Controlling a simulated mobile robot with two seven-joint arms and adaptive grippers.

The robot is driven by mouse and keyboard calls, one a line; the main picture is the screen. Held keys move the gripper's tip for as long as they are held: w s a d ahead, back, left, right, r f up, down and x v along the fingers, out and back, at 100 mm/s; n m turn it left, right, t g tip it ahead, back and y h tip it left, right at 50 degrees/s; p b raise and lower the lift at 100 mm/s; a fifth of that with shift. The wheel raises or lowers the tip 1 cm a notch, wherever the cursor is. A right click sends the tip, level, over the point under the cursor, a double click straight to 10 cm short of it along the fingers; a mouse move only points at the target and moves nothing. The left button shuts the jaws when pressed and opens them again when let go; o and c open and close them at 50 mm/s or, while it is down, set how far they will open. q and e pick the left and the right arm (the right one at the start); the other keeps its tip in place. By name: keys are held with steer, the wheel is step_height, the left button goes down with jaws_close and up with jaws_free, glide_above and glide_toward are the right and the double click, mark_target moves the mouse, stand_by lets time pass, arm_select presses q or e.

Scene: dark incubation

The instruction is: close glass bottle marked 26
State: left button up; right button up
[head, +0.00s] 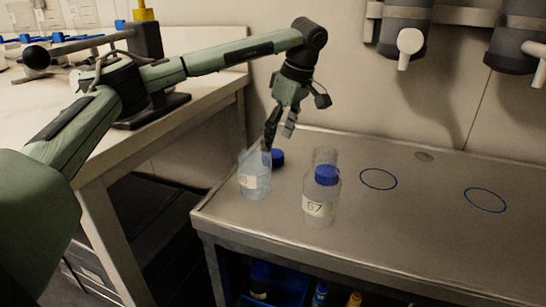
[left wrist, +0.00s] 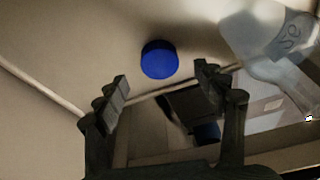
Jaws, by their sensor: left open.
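A clear glass bottle (head: 256,183) stands near the left end of the metal bench, with no cap seen on it. Its label is hard to read in the head view; in the left wrist view the bottle (left wrist: 258,42) shows upside down, with a label that looks like 26. A blue cap (head: 278,158) lies on the bench just behind and right of this bottle. My left gripper (head: 280,137) points down above the cap, open and empty. In the left wrist view the cap (left wrist: 159,60) appears beyond the gap between the open fingertips (left wrist: 164,84). My right gripper is out of view.
A bottle with a blue cap (head: 327,175) and a label like 57 or 67 (head: 318,209) stands to the right. Another clear vessel (head: 326,155) is partly hidden behind it. Two blue rings (head: 378,171) mark bare bench further right. Dark fixtures (head: 405,28) hang on the wall.

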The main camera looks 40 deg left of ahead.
mark_target(273, 153)
arm_select(q)
steer(key=x, duration=0.4)
steer(key=shift+c, duration=0.3)
steer(key=c, duration=0.9)
